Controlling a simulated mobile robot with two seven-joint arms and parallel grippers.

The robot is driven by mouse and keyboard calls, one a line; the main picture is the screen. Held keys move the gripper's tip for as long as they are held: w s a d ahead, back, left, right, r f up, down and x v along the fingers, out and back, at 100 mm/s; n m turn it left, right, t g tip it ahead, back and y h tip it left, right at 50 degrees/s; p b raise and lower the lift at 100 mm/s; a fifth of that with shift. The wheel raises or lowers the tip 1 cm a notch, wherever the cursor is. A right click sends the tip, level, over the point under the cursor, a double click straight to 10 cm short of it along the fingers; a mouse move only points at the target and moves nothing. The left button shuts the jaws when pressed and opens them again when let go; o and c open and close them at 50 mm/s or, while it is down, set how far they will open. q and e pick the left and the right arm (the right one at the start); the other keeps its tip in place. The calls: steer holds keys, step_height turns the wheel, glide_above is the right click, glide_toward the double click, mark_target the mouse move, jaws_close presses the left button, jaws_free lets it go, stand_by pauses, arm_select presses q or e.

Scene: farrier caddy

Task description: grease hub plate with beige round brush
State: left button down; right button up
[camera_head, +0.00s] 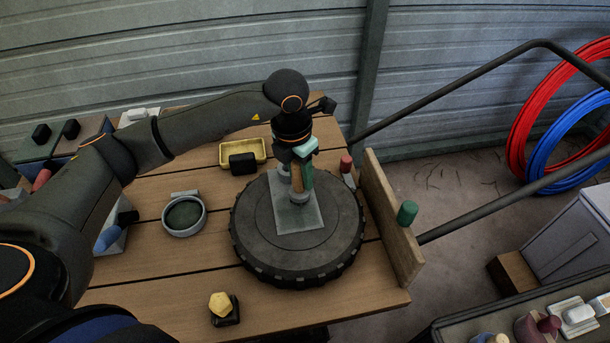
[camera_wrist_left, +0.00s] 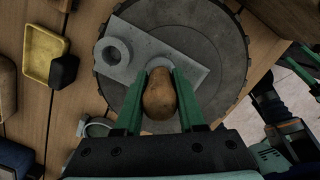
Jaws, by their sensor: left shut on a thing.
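The hub plate (camera_head: 288,218) is a grey rectangle lying on a dark round wheel-like base (camera_head: 340,235) with a ribbed rim. A grey ring (camera_wrist_left: 113,53) stands on the plate in the left wrist view. My left gripper (camera_head: 302,188) is above the plate, shut on the brush's rounded brown handle (camera_wrist_left: 160,95), which stands roughly upright between the green fingers.
A round grey pot (camera_head: 184,230) with dark contents stands left of the wheel. A yellow tray (camera_head: 230,155) and black block (camera_head: 243,164) are behind. A yellow-topped piece (camera_head: 220,304) stands in front. A wooden board (camera_head: 390,225) edges the right side. The table's front left is mostly clear.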

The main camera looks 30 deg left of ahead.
arm_select(q)
steer(key=shift+s+d+f, duration=0.1)
steer(key=shift+s+d, duration=0.05)
steer(key=shift+d, duration=0.5)
steer(key=shift+s+d+f, duration=0.1)
steer(key=shift+d, duration=0.5)
steer(key=shift+w+a+r, duration=0.1)
steer(key=shift+w+a, duration=0.05)
steer(key=shift+a, duration=1.15)
steer(key=shift+d, duration=0.1)
steer(key=shift+d+r, duration=0.2)
steer(key=shift+d, duration=0.95)
